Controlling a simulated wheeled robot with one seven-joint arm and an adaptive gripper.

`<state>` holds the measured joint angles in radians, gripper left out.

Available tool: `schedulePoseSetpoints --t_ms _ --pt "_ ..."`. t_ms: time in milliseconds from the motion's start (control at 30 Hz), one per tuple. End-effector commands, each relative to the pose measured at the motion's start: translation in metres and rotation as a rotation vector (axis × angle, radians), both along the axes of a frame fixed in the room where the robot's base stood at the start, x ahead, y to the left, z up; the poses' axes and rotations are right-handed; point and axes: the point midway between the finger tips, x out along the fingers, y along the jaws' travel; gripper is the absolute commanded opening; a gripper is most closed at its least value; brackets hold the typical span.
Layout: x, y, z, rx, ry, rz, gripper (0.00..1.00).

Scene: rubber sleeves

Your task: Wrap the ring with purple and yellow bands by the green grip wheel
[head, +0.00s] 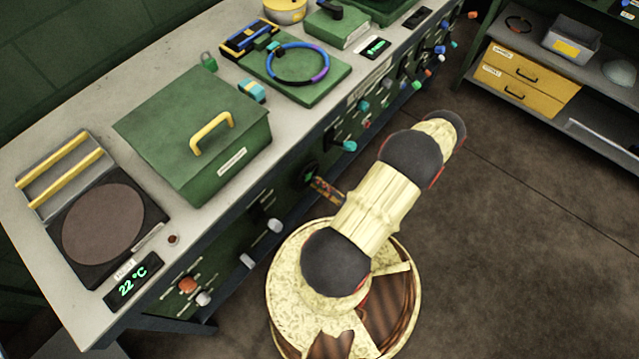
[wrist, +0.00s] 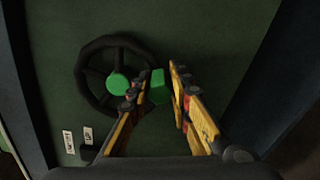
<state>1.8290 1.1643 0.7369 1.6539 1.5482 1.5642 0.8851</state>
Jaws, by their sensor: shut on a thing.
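A ring (head: 325,62) lies on a green board on the bench in the head view; blue, black and purple stretches show, but I cannot make out a yellow band. The green grip wheel (wrist: 88,55) is on the dark green panel in the wrist view, with a black rim, a green hub and a green grip (wrist: 158,80) at its right side. My gripper (wrist: 156,88) has its yellow fingers on either side of this grip and is shut on it. In the head view my gripper (head: 326,190) is at the bench front, partly hidden by my arm.
A green box with a yellow handle (head: 212,131) and a round brown plate (head: 103,224) stand on the bench. Several knobs (head: 276,226) stick out of its front. A shelf with yellow drawers (head: 525,80) stands at right. The floor between is clear.

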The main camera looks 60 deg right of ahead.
Motion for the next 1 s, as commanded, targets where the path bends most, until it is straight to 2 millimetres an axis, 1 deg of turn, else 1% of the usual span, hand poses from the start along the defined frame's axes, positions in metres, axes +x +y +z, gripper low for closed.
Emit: schedulePoseSetpoints --t_ms 33,67,400,767,867,1000 --pt "0.0 -0.001 -0.001 -0.001 0.003 -0.002 0.0" --pt "0.0 -0.001 -0.001 -0.001 0.003 -0.002 0.2" --pt "0.0 -0.001 -0.001 -0.001 0.002 -0.001 0.39" --pt "-0.003 0.0 0.0 -0.002 0.001 -0.001 0.39" --pt "-0.01 0.001 0.0 -0.002 0.0 -0.004 0.39" --pt "-0.027 0.005 0.0 -0.002 0.001 -0.005 0.39"
